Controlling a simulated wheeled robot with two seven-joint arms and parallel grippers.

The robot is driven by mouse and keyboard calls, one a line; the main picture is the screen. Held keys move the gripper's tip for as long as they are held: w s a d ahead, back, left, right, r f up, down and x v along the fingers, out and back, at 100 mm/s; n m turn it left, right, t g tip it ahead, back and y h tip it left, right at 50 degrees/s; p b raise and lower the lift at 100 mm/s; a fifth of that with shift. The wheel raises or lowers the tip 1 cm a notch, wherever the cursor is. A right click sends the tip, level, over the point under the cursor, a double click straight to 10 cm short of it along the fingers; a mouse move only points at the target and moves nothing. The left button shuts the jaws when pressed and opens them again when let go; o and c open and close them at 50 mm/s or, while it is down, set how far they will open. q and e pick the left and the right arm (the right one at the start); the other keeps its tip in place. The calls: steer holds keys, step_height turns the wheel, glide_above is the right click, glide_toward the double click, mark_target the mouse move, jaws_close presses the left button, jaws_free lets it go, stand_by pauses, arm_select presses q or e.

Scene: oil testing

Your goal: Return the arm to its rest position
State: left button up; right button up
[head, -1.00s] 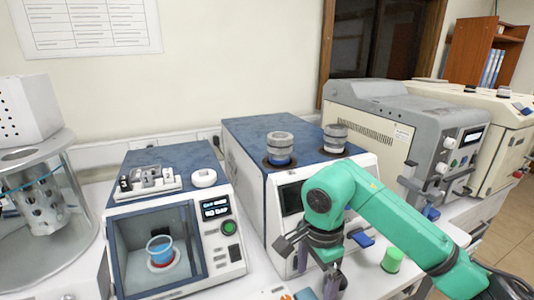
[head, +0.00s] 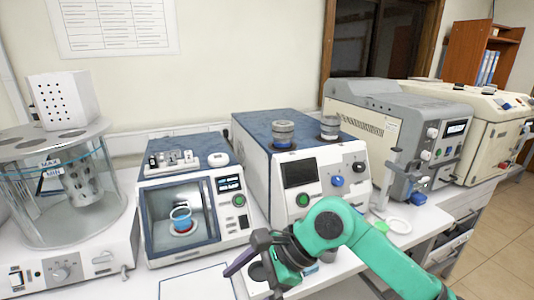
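My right arm comes in from the lower right as a green arm (head: 375,255). Its dark gripper (head: 240,266) hangs low in front of the middle machine, pointing to the left and down. One purple-grey finger shows clearly, and the rest is partly hidden by the wrist, so its opening is unclear. I see no object held in it. My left gripper is not in view.
A small chamber machine (head: 240,225) holds a blue cup (head: 181,219). The blue-topped machine (head: 263,195) stands behind my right arm. A glass-walled bath (head: 110,190) stands at left. A white dish (head: 399,226) lies on the bench at right.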

steer(key=a+r+m+t+y, duration=0.2)
steer(key=a+r+m+y, duration=0.2)
steer(key=r+m+y, duration=0.65)
steer(key=w+d+r+m+t+h, duration=0.2)
steer(key=w+d+r+m+t, duration=0.7)
steer(key=m+t, duration=0.7)
steer(key=w+d+f+m+g+h, duration=0.2)
steer(key=d+f+m+h, duration=1.7)
steer(key=f+m, duration=0.45)
steer(key=s+d+f+m+g+y, duration=0.1)
steer(key=s+d+f+m+g, duration=0.15)
steer(key=s+f+g, duration=0.5)
steer(key=s+d+f+m+g+y, duration=0.1)
steer(key=s+d+f+m+g, duration=0.2)
steer(key=s+f, duration=0.8)
step_height(320, 180, down, 22)
steer(key=s+a+g, duration=0.2)
steer(key=s+d+f+g, duration=0.1)
steer(key=s+d+f, duration=0.2)
steer(key=s+f, duration=1.2)
steer(key=shift+s+d+f, duration=0.2)
steer(key=shift+s+f, duration=0.2)
steer(key=shift+s, duration=0.85)
